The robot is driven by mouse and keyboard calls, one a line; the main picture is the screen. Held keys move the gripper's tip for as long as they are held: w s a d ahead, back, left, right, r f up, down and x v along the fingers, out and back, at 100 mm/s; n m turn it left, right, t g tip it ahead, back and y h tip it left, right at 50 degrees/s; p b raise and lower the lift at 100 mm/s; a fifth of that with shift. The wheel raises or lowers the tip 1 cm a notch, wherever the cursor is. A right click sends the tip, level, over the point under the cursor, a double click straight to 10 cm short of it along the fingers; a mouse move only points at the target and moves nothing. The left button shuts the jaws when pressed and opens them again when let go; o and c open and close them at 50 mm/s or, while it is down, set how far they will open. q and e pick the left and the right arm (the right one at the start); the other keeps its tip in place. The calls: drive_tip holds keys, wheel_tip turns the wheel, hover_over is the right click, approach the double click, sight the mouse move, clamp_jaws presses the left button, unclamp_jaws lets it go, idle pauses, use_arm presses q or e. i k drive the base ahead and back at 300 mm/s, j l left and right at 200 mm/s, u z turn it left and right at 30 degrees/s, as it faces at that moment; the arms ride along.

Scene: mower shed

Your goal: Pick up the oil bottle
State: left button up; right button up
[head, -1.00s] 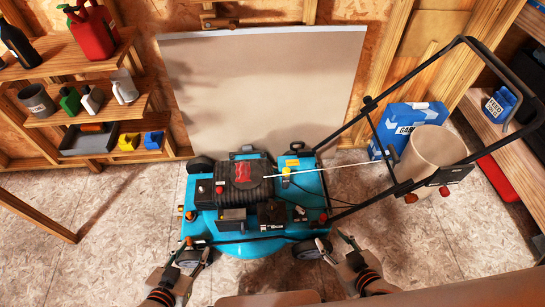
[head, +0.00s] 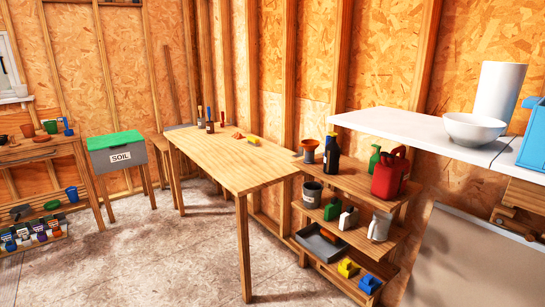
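Several bottles stand on the wooden shelf unit (head: 362,187) at the right of centre, and I cannot read which one is the oil bottle. On its top shelf are a dark bottle (head: 331,158), a green bottle (head: 374,160) and a red can (head: 388,176). On the middle shelf are a small green bottle (head: 332,209), a white bottle (head: 348,218) and a pale jug (head: 380,227). All of them stand upright. Neither of my grippers is in view.
A wooden table (head: 225,163) stands left of the shelf unit. A white counter (head: 420,131) with a bowl (head: 473,130) is at the right. A soil bin (head: 117,157) and a plant bench (head: 40,152) are at the left. The floor (head: 190,250) at the front left is clear.

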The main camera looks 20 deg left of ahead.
sight(332, 152)
drive_tip(key=u, duration=0.1)
drive_tip(key=z, duration=0.5)
drive_tip(key=i+j+z, duration=0.15)
drive_tip(key=j+z, duration=1.1)
drive_tip(key=j, duration=0.6)
drive_tip(key=j+z, duration=0.1)
drive_tip(key=j, duration=0.9)
